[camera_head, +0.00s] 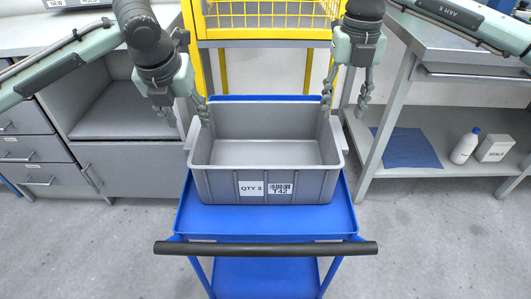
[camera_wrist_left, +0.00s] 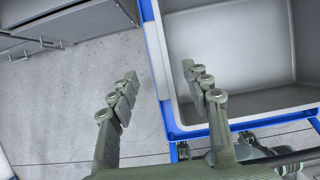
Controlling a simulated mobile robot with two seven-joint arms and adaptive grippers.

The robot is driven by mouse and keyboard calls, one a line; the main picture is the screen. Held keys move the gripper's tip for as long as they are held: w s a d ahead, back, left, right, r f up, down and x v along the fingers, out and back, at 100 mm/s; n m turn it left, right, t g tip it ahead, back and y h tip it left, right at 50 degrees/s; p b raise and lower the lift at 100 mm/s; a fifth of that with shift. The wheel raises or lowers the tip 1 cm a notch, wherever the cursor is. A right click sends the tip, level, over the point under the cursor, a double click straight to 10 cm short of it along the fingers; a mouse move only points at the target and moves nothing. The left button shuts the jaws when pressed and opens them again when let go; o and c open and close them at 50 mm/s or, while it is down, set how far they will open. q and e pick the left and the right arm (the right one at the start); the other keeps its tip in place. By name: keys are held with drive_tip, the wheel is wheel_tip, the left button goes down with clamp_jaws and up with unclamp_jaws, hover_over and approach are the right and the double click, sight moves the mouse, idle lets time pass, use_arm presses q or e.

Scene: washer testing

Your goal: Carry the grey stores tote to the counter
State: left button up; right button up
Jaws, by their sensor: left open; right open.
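The grey stores tote (camera_head: 218,187) sits upright on the blue cart (camera_head: 335,215); it looks empty and has "QTY 3" and "T42" labels on its front. My left gripper (camera_head: 182,112) is open at the tote's left side, one finger outside and one over the inside. In the left wrist view the open fingers (camera_wrist_left: 160,95) straddle the edge of the tote (camera_wrist_left: 245,50); contact cannot be told. My right gripper (camera_head: 345,100) is open and empty at the tote's right rear corner. A pale-topped counter (camera_head: 30,38) with drawers stands at the left.
A yellow-framed rack (camera_head: 196,45) stands behind the cart. A steel bench (camera_head: 455,50) is at the right; its lower shelf holds a blue cloth (camera_head: 408,148), a white bottle (camera_head: 464,148) and a white box (camera_head: 495,148). The cart's dark handle (camera_head: 265,248) faces me. The floor beside the cart is clear.

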sight(194, 131)
use_arm(q)
drive_tip(key=x, duration=0.7)
use_arm(e)
wheel_tip(194, 131, down, 7)
use_arm(q)
clamp_jaws()
use_arm(e)
clamp_jaws()
